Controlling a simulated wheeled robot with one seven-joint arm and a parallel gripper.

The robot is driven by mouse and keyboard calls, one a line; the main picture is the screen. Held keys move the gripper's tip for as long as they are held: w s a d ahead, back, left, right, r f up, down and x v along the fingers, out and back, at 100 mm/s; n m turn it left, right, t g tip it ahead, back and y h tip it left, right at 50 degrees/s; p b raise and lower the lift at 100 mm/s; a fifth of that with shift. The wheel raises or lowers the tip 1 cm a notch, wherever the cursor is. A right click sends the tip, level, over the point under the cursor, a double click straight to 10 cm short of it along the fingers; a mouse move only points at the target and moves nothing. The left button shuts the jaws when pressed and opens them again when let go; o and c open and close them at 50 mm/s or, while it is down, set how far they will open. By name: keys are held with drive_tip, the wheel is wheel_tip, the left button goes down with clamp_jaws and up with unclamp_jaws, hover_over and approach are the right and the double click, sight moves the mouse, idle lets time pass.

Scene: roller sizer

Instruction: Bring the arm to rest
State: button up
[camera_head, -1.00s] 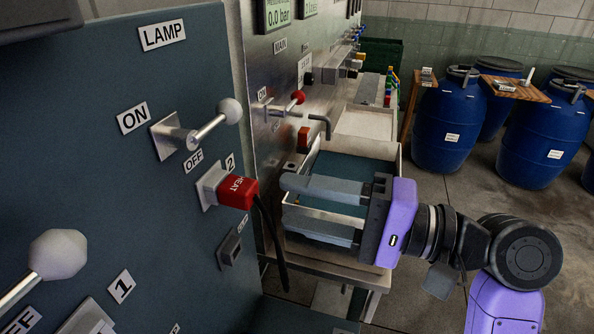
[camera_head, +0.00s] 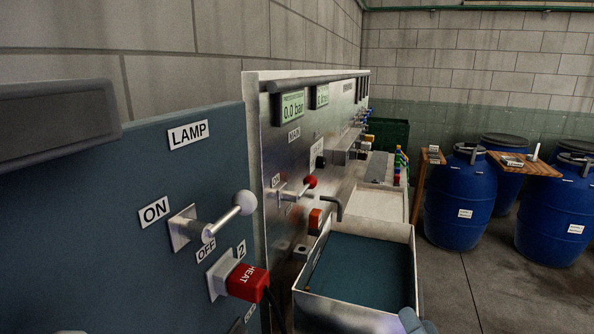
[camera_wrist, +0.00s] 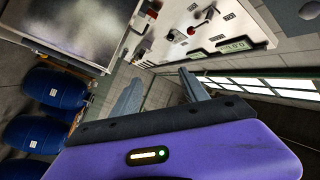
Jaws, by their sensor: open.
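My gripper (camera_wrist: 161,88) shows in the wrist view with its two grey fingers spread apart and nothing visible between them. Its purple body fills the bottom of that view. In the head view only a small grey piece of my arm's end (camera_head: 412,321) shows at the bottom edge, just in front of the white-rimmed tray (camera_head: 411,262). The rest of my arm is out of that view. The red HEAT plug (camera_head: 247,283) sits in the socket marked 2 on the blue panel (camera_head: 130,229), apart from my gripper.
The LAMP lever (camera_head: 232,215) and a red-knobbed lever (camera_head: 309,183) stick out from the panels at left. Blue barrels (camera_head: 460,205) and a wooden board (camera_head: 524,167) stand at right. Open floor (camera_head: 482,289) lies between the tray and barrels.

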drive_tip(key=s+f+n+g+h, duration=0.1)
drive_tip(key=s+f, duration=0.3)
drive_tip(key=s, duration=0.6)
drive_tip(key=s+d+f+n+g+h, duration=0.1)
drive_tip(key=s+f+n, duration=0.3)
drive_tip(key=s, duration=0.7)
drive_tip(key=s+f+n+g+h, duration=0.1)
drive_tip(key=s+f+n+g, duration=0.1)
drive_tip(key=s+f, duration=0.4)
drive_tip(key=s, duration=0.5)
drive_tip(key=shift+d+g, duration=0.15)
drive_tip(key=shift+g, duration=0.25)
drive_tip(key=shift+f, duration=0.1)
